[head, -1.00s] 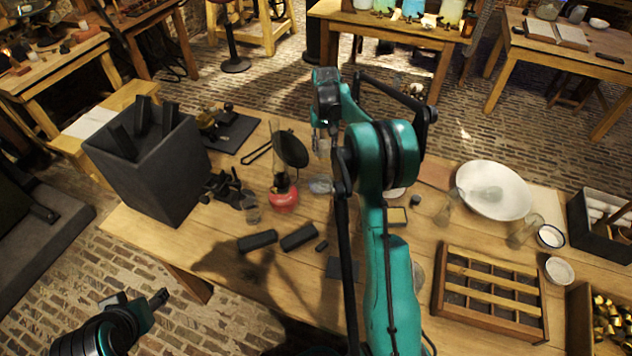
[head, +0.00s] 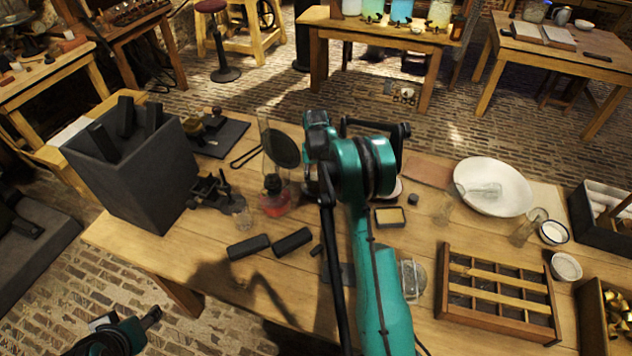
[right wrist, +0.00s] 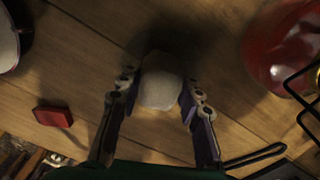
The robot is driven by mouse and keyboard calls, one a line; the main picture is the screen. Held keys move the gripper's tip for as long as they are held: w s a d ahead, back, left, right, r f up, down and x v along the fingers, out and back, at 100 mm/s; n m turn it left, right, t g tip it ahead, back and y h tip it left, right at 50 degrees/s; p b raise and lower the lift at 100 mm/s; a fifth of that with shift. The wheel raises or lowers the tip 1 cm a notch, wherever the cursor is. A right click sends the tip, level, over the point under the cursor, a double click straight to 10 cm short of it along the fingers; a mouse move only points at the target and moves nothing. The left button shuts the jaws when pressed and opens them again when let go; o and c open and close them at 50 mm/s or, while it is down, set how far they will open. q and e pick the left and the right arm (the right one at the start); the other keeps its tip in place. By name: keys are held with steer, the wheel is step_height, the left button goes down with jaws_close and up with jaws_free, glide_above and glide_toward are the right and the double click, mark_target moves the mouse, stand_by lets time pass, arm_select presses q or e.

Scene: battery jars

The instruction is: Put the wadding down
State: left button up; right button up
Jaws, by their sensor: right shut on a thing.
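The wadding (right wrist: 162,80) is a white, rounded lump in the right wrist view. It sits between the two fingertips of my right gripper (right wrist: 160,92), which is shut on it above the wooden bench (right wrist: 215,75). I cannot tell whether its underside touches the wood. In the head view my right arm hides the wadding and the fingertips. My left gripper (head: 148,320) is at the lower left, off the front of the bench and away from the wadding; its opening cannot be made out.
A red-based lamp (head: 275,203) stands left of my right arm, near several dark blocks (head: 249,247). A tall dark bin (head: 140,185) stands at the left end. A divided wooden tray (head: 441,285) and a large white bowl (head: 515,185) lie to the right.

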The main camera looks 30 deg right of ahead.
mark_target(316, 176)
steer(key=shift+f, duration=0.15)
steer(key=o, duration=1.2)
steer(key=shift+o, duration=0.2)
steer(key=shift+r, duration=0.45)
step_height(316, 176, up, 12)
steer(key=p, duration=0.3)
steer(key=shift+f+p, duration=0.2)
steer(key=shift+p, duration=0.15)
